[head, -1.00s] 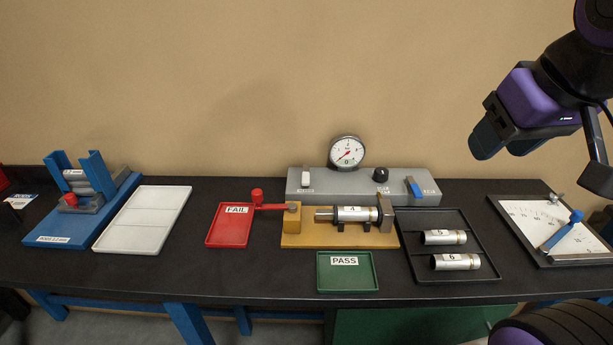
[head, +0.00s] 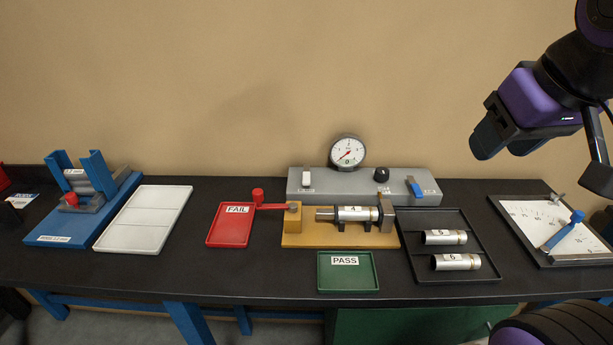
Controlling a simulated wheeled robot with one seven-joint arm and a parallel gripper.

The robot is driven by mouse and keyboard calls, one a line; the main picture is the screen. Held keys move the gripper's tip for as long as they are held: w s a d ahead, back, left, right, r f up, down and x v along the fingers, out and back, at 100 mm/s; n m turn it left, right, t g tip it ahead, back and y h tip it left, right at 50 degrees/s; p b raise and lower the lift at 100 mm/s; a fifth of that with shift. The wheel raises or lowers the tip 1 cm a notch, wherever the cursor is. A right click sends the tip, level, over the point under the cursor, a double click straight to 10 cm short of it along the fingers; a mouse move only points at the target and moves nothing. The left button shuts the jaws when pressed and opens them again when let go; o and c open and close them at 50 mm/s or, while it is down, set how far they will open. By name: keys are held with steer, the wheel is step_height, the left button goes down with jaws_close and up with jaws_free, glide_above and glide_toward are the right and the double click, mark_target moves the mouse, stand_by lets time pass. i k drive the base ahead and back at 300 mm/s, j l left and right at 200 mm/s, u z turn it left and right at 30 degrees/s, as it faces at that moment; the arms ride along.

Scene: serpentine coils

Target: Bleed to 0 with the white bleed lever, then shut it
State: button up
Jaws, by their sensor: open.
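The white bleed lever (head: 307,177) stands upright at the left end of the grey panel box (head: 335,187). The round gauge (head: 347,152) sits on top of the box; its red needle points to the lower left, near the 0 end, but its exact reading is too small to tell. A blue lever (head: 413,186) and a black knob (head: 381,175) are on the same box, to the right. My gripper (head: 488,138) hangs in the air at the upper right, well away from the box, with nothing seen in it. Its jaws are seen side-on.
In front of the box, cylinder 4 (head: 357,214) lies in the tan fixture (head: 340,238) with a red handle (head: 258,196). A red FAIL tray (head: 229,229), green PASS tray (head: 347,283) and black tray (head: 415,235) with cylinders 5 and 6 surround it. Air above the box is clear.

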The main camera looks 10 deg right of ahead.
mark_target(305, 179)
steer(key=i+j+z, duration=0.2)
steer(key=j, duration=0.45)
steer(key=j+z, duration=0.15)
steer(key=j, duration=0.5)
